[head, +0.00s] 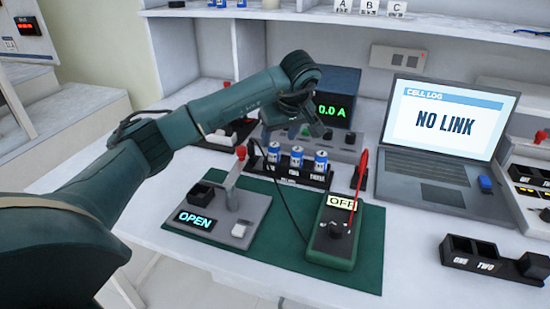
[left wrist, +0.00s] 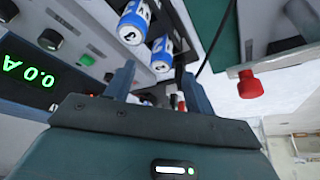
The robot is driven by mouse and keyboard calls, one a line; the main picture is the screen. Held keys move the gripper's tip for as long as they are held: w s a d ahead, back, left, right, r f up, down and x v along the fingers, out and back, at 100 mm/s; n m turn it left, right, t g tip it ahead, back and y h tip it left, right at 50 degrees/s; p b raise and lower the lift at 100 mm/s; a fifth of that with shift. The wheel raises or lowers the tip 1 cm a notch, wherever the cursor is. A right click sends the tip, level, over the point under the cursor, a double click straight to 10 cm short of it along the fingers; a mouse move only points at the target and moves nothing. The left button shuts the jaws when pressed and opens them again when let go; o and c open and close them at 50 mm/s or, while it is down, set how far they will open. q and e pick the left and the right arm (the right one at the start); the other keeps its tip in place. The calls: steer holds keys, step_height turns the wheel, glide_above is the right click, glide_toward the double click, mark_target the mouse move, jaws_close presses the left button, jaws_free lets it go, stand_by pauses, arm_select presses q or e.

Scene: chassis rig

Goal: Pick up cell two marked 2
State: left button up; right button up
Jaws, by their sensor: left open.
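Three blue-and-white cells stand upright in a black rack (head: 290,177) at the back of the green mat. By its place in the row, the middle cell (head: 297,157) is cell two; the left cell (head: 275,152) and right cell (head: 320,161) flank it. My left gripper (head: 312,124) is open and empty above and behind the rack. In the left wrist view my left gripper's fingers (left wrist: 158,88) are spread apart. Two cells show beyond them, an upper one (left wrist: 138,22) and a lower one (left wrist: 163,53); their marks are too small to read surely. My right gripper is out of view.
A meter (head: 330,245) with a red probe, marked OFF, and a grey fixture (head: 238,222) marked OPEN stand on the green mat (head: 372,262). A power supply (head: 345,90) reading 0.0 A is behind the rack. A laptop (head: 430,165) and a two-slot holder (head: 478,257) are right.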

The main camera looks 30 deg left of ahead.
mark_target(275, 145)
arm_select(q)
steer(key=b+x, duration=0.1)
steer(key=x, duration=0.4)
steer(key=shift+a+f, duration=0.2)
steer(key=shift+f, duration=0.05)
steer(key=c, duration=1.1)
steer(key=shift+r, duration=0.1)
step_height(275, 145, up, 9)
steer(key=shift+r+p, duration=0.1)
steer(key=shift+p, duration=0.7)
steer(key=shift+r, duration=0.35)
